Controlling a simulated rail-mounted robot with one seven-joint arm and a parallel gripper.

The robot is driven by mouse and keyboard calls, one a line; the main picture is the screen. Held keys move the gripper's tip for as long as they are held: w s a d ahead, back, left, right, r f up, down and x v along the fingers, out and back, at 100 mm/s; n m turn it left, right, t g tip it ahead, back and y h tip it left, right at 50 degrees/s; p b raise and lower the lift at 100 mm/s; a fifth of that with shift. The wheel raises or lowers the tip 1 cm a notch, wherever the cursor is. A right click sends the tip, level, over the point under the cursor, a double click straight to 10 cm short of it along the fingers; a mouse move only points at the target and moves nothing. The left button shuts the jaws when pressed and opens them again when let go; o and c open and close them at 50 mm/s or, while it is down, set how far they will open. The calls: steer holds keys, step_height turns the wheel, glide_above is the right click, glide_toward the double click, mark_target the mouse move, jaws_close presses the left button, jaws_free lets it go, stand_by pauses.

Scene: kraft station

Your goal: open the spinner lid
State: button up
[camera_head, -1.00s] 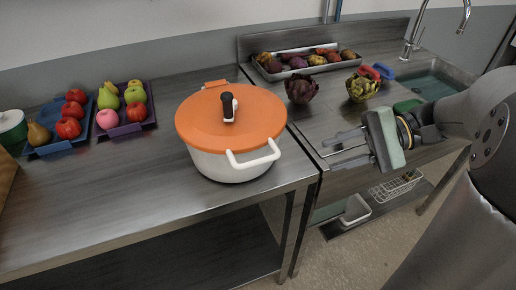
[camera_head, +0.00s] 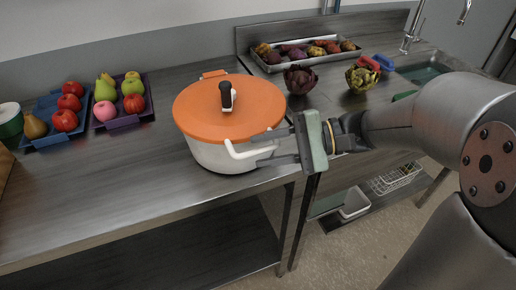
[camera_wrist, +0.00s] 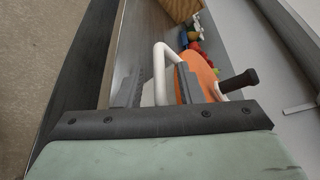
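The spinner is a white pot (camera_head: 205,155) with an orange lid (camera_head: 195,107), on the left counter. The lid lies flat on it, with a black-tipped crank knob (camera_head: 226,95) standing up. A white loop handle (camera_head: 235,153) sticks out of the spinner's front right side. My gripper (camera_head: 262,150) is open, with its fingers pointing left at that handle. In the wrist view, the white handle (camera_wrist: 160,65) shows between the two fingers, and the orange lid (camera_wrist: 206,76) and crank knob (camera_wrist: 240,80) lie just beyond the right finger. Whether the fingers touch the handle I cannot tell.
Blue (camera_head: 48,141) and purple (camera_head: 123,121) trays of fruit stand at the left. A metal tray (camera_head: 276,68) of vegetables and two artichokes (camera_head: 300,80) (camera_head: 362,80) stand behind my arm, near the sink (camera_head: 424,72).

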steer(key=shift+x, duration=1)
